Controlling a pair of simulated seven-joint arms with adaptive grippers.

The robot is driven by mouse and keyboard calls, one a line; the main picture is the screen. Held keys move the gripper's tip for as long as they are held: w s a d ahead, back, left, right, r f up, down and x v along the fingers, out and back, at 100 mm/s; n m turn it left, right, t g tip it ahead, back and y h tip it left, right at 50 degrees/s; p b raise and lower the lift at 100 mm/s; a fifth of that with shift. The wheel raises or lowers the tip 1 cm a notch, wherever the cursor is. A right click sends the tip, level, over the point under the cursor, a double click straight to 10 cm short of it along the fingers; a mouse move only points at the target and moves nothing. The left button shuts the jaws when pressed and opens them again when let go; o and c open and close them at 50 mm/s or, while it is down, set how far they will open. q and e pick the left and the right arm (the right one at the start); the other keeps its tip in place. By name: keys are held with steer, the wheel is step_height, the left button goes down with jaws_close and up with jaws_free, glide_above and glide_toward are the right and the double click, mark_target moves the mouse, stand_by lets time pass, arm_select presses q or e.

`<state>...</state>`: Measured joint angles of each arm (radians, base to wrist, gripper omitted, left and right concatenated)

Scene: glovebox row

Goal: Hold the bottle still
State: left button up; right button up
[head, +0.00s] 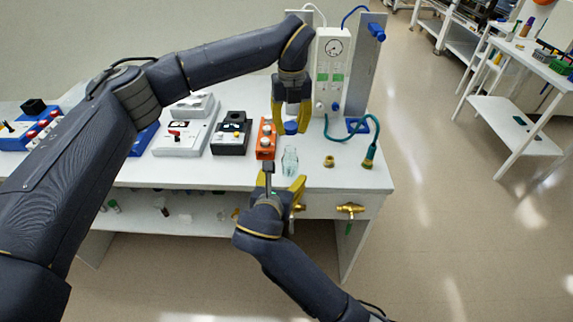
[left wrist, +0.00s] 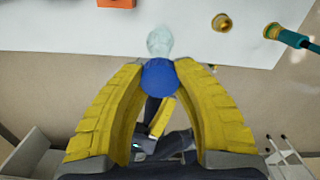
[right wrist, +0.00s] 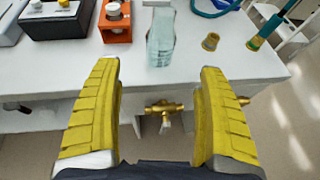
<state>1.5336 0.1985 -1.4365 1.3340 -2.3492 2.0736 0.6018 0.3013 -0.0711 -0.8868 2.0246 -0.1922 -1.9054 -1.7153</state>
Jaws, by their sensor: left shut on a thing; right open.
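The bottle (head: 289,160) is small, clear and pale glass, and stands upright near the front of the white bench. It also shows in the left wrist view (left wrist: 160,41) and the right wrist view (right wrist: 160,40). My left gripper (head: 291,124) is above and behind the bottle, pointing down, shut on a round blue cap (left wrist: 158,77). In the head view the cap appears apart from the bottle. My right gripper (right wrist: 160,75) is open and empty at the front edge, with the bottle ahead, between the lines of its fingers but not touched.
An orange block with white knobs (head: 266,140) stands close left of the bottle. A brass ring (head: 329,161) and a teal hose (head: 370,154) lie to the right. Brass valves (head: 350,209) stick out below the front edge. A gauge panel (head: 333,65) stands behind.

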mark_target(289, 167)
steer(key=shift+x, duration=6.05)
steer(key=shift+f, duration=0.1)
jaws_close()
arm_select(q)
steer(key=shift+w+f, duration=0.1)
steer(key=shift+f, duration=2.4)
